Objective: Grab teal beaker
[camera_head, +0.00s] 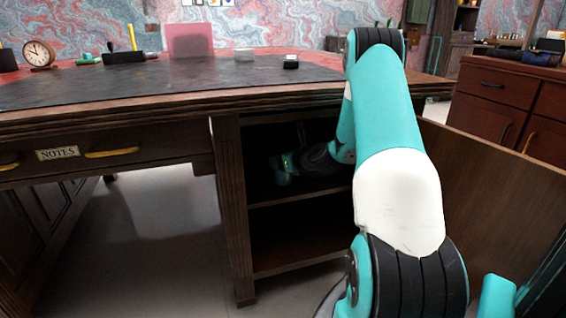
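My arm reaches into the upper compartment of the open cabinet (232,200) under the right side of the desk. My gripper (298,160) is deep in the shade there, above the middle shelf (300,192). A small teal shape (282,172) shows at its left end. I cannot tell whether this is the teal beaker or part of my own wrist. The fingers are too dark and small to make out, so whether they are open or shut does not show. No other likely beaker is clear in view.
The cabinet door (500,190) stands open at the right. The lower compartment (295,235) looks empty. On the desktop (190,75) are a clock (39,54), a black pen holder (124,57), a white box (243,53) and a small black item (290,63). Floor at the left is clear.

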